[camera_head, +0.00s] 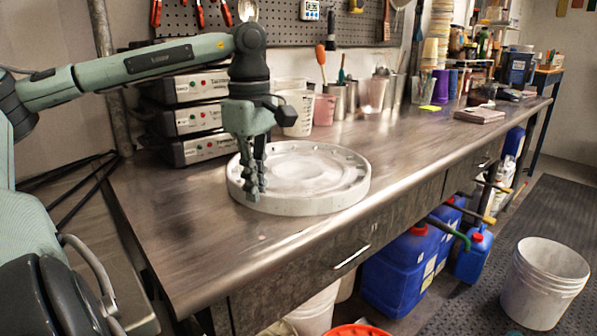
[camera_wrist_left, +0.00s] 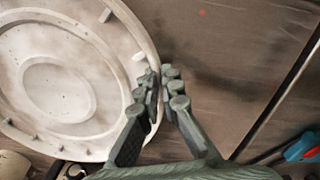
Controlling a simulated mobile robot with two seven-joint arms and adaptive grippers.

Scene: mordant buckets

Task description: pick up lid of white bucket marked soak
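A large round white lid (camera_head: 325,185) lies flat on the metal workbench, its raised rim and ringed, stained inner face upward. No "soak" marking can be read on it. My left gripper (camera_head: 252,190) points down at the lid's left edge. In the left wrist view, the lid (camera_wrist_left: 60,85) fills the left side, and the left gripper's fingers (camera_wrist_left: 161,90) are close together with the rim between them, one finger inside and one outside. They look shut on the rim, though exact contact is partly hidden. My right gripper is not in view.
Stacked grey power units (camera_head: 195,118) stand behind the lid at left. A white measuring jug (camera_head: 297,112) and a pink beaker (camera_head: 324,109) stand behind it. The bench (camera_head: 190,225) is clear at front left. A white bucket (camera_head: 545,280) stands on the floor at right.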

